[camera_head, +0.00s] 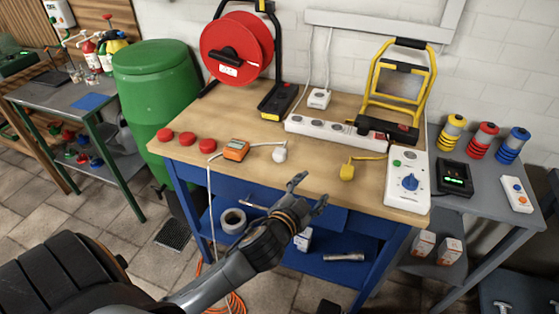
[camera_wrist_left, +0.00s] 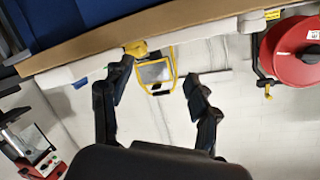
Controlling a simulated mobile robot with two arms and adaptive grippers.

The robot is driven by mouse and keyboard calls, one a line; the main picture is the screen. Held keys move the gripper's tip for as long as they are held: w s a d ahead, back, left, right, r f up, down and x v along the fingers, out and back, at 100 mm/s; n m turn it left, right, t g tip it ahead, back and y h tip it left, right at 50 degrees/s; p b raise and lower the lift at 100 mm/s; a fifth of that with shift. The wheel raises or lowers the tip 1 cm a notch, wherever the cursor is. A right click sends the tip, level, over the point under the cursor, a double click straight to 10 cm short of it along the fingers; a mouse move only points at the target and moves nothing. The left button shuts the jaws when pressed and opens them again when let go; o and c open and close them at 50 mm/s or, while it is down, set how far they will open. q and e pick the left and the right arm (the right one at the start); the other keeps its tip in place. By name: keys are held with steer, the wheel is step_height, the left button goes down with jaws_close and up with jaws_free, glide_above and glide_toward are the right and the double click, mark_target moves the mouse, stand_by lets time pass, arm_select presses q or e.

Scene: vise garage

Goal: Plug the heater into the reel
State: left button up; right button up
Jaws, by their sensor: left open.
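The reel (camera_head: 237,50), a red drum on a black stand, is at the back left of the wooden workbench (camera_head: 250,105); it also shows upside down in the wrist view (camera_wrist_left: 295,50). No object is labelled as the heater. A yellow-framed unit (camera_head: 375,75) with a dark panel stands at the back right. A yellow plug (camera_head: 347,172) on a yellow cord lies near the bench's front edge; the wrist view shows it too (camera_wrist_left: 135,48). My left gripper (camera_head: 312,188) is open and empty, in front of the bench edge, left of the yellow plug and apart from it.
A white power strip (camera_head: 322,127) lies across the bench. A white plug (camera_head: 280,155), an orange meter (camera_head: 236,150), several red caps (camera_head: 187,138) and a white box with a blue knob (camera_head: 408,178) line the front. A green barrel (camera_head: 160,85) stands left.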

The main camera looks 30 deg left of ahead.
arm_select(q)
steer(key=w+d+r+m+t+h, duration=0.2)
steer(key=r+m, duration=0.1)
steer(key=r, duration=0.3)
steer(key=w+d+r+m+t+h, duration=0.1)
steer(key=d+r+m+t+h, duration=0.1)
steer(key=r, duration=0.4)
steer(key=s+d+r+m+g+h, duration=0.2)
steer(key=d+r+m+g+h, duration=0.55)
steer(key=m+h, duration=0.8)
steer(key=w+a+f+m+g+y, duration=0.2)
steer(key=a+f+m+g+y, duration=0.4)
steer(key=f+m+y, duration=0.4)
steer(key=a+r+n+g+y, duration=0.1)
steer(key=a+y, duration=0.8)
steer(key=a, duration=1.1)
steer(key=shift+r+n+y+b, duration=0.35)
steer(key=shift+r+n+b, duration=0.1)
steer(key=shift+r+n, duration=0.45)
steer(key=shift+w+f+g, duration=0.1)
steer(key=shift+g, duration=0.15)
